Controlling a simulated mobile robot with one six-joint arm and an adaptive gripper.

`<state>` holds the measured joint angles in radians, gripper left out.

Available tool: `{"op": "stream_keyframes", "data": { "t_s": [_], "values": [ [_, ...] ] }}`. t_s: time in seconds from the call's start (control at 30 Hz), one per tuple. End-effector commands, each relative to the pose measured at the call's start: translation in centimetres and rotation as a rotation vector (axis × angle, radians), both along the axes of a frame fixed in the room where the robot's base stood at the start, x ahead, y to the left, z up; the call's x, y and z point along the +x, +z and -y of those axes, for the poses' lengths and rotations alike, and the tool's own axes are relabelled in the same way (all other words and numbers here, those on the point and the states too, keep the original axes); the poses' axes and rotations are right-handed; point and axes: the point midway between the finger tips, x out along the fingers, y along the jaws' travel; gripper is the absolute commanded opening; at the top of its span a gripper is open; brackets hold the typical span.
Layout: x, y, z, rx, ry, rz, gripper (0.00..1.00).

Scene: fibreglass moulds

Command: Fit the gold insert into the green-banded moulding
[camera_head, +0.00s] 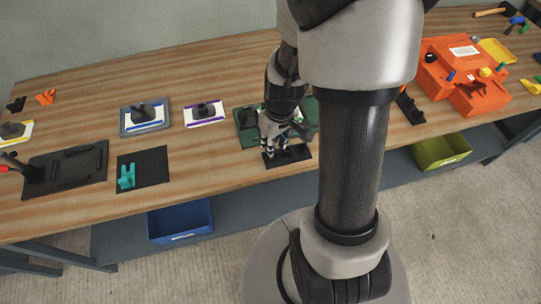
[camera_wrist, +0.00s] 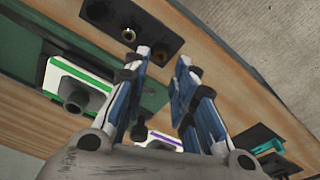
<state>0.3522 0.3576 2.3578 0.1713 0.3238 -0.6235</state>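The green-banded moulding (camera_wrist: 80,86) is a pale plate with a green border and a dark raised centre. It lies on a green tray (camera_wrist: 152,98) left of my gripper in the wrist view. In the head view the green tray (camera_head: 244,137) is partly covered by my arm. A black holder with round holes (camera_wrist: 160,46) is ahead of the fingertips. A gold ring-like insert (camera_wrist: 128,35) shows in one hole. In the head view the black holder (camera_head: 298,153) is at the table's front edge. My gripper (camera_wrist: 164,56) has its fingertips apart, with nothing seen between them; it also shows in the head view (camera_head: 268,147).
Purple-banded (camera_head: 219,115) and blue-banded (camera_head: 125,128) mouldings lie to the left. A black mat (camera_head: 152,158) bears a teal piece (camera_head: 126,176). An orange case (camera_head: 438,72) stands at the right. A blue bin (camera_head: 181,222) and a yellow-green bin (camera_head: 440,150) sit below the tabletop.

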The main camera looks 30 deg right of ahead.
Motion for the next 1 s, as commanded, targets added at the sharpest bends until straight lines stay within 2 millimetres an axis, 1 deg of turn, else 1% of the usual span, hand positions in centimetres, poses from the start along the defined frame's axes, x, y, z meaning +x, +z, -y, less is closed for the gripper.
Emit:
{"op": "stream_keyframes", "data": {
  "t_s": [0.03, 0.27, 0.5, 0.6, 0.8, 1.0],
  "values": [
    [0.1, -0.6, 0.0, 0.000, 0.000, 0.000, 0.25],
    [0.2, -1.7, 0.0, 0.000, 0.002, 0.000, 0.25],
    [0.5, -5.4, -0.1, 0.001, 0.001, -0.002, 0.25],
    [0.6, -6.2, -0.1, 0.000, 0.001, 0.000, 0.25],
    [0.7, -6.1, -0.1, -0.001, 0.001, 0.001, 0.25],
    [0.7, -6.1, -0.1, -0.001, 0.001, 0.001, 0.12]
  ]
}}
